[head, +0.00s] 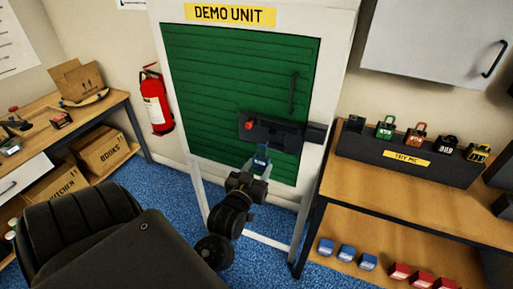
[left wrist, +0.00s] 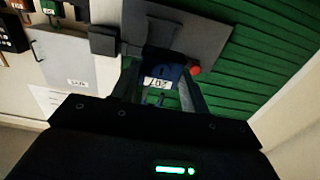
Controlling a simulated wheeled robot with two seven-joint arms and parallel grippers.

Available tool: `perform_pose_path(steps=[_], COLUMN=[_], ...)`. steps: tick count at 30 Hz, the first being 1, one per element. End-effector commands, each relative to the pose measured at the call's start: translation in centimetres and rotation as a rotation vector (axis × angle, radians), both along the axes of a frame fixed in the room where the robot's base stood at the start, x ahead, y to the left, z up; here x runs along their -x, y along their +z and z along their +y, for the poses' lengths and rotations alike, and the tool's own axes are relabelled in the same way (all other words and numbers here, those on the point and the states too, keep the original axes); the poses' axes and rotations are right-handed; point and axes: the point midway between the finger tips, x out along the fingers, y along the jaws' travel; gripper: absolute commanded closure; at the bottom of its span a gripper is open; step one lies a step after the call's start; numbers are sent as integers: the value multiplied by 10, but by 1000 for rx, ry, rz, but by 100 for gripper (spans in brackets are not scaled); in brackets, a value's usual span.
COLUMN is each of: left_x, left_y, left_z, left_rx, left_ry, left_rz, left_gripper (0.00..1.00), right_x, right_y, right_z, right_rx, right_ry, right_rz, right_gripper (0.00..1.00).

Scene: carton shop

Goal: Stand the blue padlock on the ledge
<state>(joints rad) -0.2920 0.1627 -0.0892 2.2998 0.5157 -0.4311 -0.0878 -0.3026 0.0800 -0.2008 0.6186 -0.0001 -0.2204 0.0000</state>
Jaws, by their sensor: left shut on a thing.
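The blue padlock (head: 261,160) is held in my left gripper (head: 259,168), low in front of the green door. In the left wrist view my left gripper (left wrist: 160,95) has a finger on each side of the blue padlock (left wrist: 171,72), whose white number label faces the camera. A dark plate with a red knob (head: 250,126) is just behind and above the padlock; I cannot tell whether they touch. A dark stepped stand marked TRY ME (head: 385,157) is on the right bench with several padlocks on it. My right gripper is not in view.
The green shutter door (head: 230,85) sits in a white DEMO UNIT frame (head: 338,75). Blue and red boxes (head: 346,252) lie on the lower right shelf. The wooden bench top (head: 400,190) is clear in front of the stand. A fire extinguisher (head: 156,103) hangs at left.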

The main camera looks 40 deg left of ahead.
Motion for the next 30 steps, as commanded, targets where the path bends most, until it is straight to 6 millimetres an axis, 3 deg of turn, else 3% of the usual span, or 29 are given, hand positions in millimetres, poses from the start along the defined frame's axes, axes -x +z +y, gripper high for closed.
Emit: perform_pose_path(steps=[11, 30], left_x=[-12, -61], left_y=[-2, -7], left_z=[4, 21], left_rx=[-1, -2], left_ry=[1, 0], left_rz=[-5, -3], left_gripper=[75, 75], right_x=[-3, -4], right_y=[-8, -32], right_z=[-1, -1], right_rx=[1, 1], right_ry=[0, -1], right_rz=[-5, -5], right_gripper=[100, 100])
